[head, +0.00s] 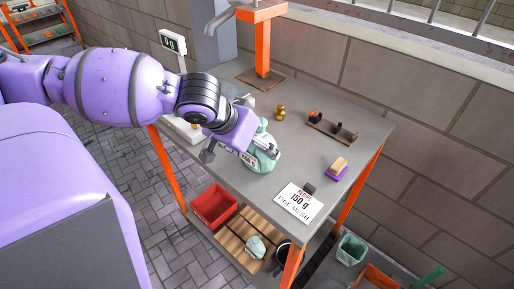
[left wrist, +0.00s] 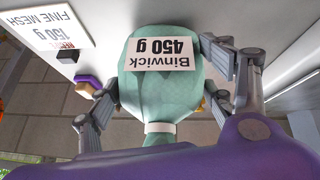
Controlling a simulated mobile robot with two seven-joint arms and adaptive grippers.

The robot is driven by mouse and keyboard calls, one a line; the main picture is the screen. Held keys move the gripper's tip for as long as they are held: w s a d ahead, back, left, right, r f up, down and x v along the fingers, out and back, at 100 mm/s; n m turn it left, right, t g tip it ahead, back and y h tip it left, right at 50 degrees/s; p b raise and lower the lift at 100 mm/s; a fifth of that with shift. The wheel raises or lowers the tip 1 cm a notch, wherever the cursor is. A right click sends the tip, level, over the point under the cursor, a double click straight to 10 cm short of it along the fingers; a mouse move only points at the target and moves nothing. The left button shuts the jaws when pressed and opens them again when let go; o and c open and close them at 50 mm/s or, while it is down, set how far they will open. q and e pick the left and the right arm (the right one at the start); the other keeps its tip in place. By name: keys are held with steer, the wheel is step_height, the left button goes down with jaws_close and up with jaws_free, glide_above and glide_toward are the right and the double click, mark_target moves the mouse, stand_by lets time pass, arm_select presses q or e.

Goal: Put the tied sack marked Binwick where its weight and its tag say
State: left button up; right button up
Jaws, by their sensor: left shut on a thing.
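A pale green tied sack (head: 264,158) is at the middle of the grey table. In the left wrist view the sack (left wrist: 150,105) fills the middle. Its white tag (left wrist: 160,60) reads, upside down, "Binwick 450 g", and a pale band ties its neck. My left gripper (head: 252,148) is shut on the sack, with a finger on each side of it. I cannot tell whether the sack touches the table. The scale display (head: 173,43) appears to read 0 g. A recipe card (head: 299,203) reads "150 g fine mesh". My right gripper is not in view.
A brass weight (head: 280,113), a small rack (head: 332,128) and a purple-based block (head: 337,169) stand on the table (head: 365,125). Below are a red bin (head: 214,206), slatted boards (head: 232,236) with another green sack (head: 256,247), and a green bin (head: 351,250).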

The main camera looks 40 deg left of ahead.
arm_select(q)
steer(key=shift+r, duration=0.2)
steer(key=shift+d+f, duration=0.1)
steer(key=shift+f, duration=0.05)
steer(key=o, duration=1.8)
steer(key=shift+f, duration=0.1)
steer(key=shift+c, duration=0.2)
